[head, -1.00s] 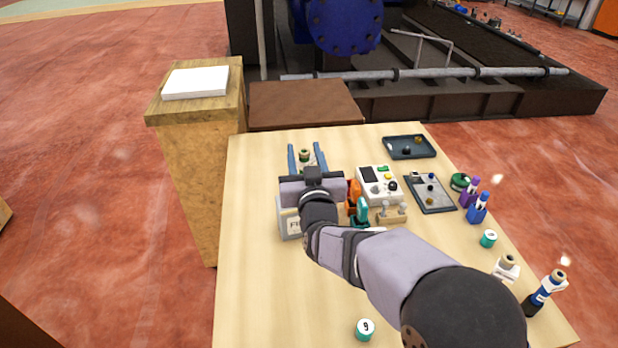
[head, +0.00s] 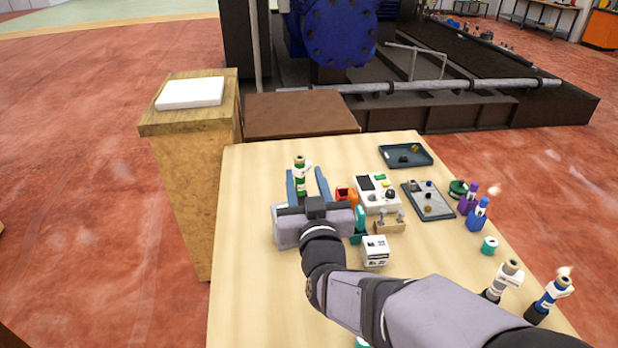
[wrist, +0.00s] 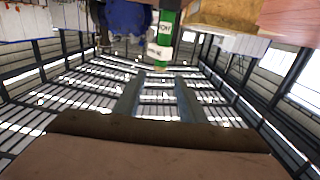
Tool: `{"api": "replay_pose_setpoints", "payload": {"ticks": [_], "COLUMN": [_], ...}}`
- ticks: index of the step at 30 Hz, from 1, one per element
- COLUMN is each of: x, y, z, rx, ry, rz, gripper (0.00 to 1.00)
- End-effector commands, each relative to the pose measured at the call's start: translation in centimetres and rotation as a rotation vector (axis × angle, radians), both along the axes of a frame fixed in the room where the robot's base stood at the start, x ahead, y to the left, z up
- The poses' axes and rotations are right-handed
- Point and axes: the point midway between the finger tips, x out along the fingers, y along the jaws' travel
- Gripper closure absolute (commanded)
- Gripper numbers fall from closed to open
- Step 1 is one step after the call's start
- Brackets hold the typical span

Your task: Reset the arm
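My gripper (head: 305,170) is over the left part of the wooden table, its two blue fingers spread apart and pointing away toward the back. It is open. A green bottle (head: 300,183) with a white label and a tan top stands upright by the fingertips, with gaps to the fingers. In the wrist view, the fingers (wrist: 159,79) show apart with nothing pressed between them. The green bottle (wrist: 164,42) appears just past their tips there. I cannot tell whether any finger touches it. Its base is hidden in the head view.
Right of my gripper are a white device (head: 376,195), a wooden stand (head: 389,227) and a white box (head: 375,251). A dark tray (head: 405,155) and a grey tray (head: 428,201) lie farther right. Bottles stand along the right edge. The front left table is bare.

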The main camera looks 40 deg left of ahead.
Motion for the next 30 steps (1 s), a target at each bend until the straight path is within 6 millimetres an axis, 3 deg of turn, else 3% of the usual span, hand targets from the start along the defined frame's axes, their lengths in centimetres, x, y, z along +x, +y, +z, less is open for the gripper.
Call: {"api": "replay_pose_setpoints", "payload": {"ticks": [8,11,14,17,22,26,30], "x": [1.0,2.8,5.4,8.4,12.1,13.1,12.4], "y": [-0.9,-2.8,-6.2,-11.2,-22.2,-31.1,-40.6], "z": [0.4,1.0,1.7,2.3,2.5,2.3,1.9], "rx": [-0.026,-0.091,-0.202,-0.365,-0.702,-0.959,-1.223], "ry": [-0.013,-0.040,-0.081,-0.129,-0.186,-0.187,-0.140], "rz": [-0.008,-0.022,-0.044,-0.074,-0.131,-0.170,-0.203], "gripper": [0.63,0.63,0.63,0.63,0.63,0.63,0.63]}}
